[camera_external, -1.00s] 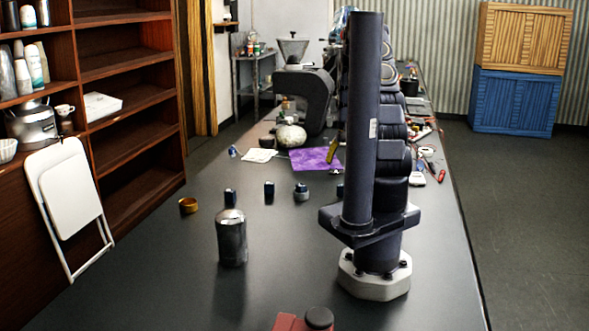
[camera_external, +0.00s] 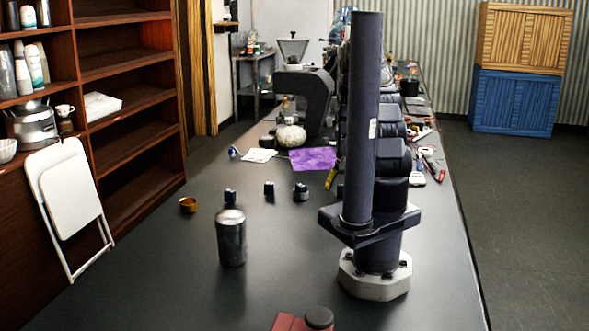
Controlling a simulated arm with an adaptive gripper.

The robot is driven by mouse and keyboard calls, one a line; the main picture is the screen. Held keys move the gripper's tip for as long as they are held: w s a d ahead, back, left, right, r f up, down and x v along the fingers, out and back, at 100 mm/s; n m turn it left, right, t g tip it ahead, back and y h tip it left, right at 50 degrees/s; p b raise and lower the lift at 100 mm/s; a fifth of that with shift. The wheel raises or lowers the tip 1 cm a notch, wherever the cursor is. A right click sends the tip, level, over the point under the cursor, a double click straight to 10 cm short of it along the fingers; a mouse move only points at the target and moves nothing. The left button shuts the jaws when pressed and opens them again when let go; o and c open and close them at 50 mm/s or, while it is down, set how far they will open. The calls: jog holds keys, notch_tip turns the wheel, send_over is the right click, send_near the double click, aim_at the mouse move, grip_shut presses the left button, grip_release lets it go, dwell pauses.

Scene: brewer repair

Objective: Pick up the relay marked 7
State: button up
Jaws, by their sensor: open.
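No marking 7 is readable, so I cannot tell which thing is the relay marked 7. Several small dark pieces stand in a row across the mid-table: one behind the metal bottle (camera_external: 230,195), one in the middle (camera_external: 269,189), and one with a greyish base (camera_external: 301,193). Another dark piece is partly hidden by my arm (camera_external: 340,190). I cannot tell whether any of these is a relay. My gripper is hidden behind my upright arm links, so its distance to the pieces does not show.
A metal bottle (camera_external: 231,240) stands at front left of the dark table (camera_external: 150,265). A brass ring (camera_external: 188,205) lies beyond it. A purple cloth (camera_external: 313,159), a pale round object (camera_external: 290,138) and a dark machine (camera_external: 305,95) are farther back. Tools (camera_external: 432,165) lie at right.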

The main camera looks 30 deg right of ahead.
grip_shut()
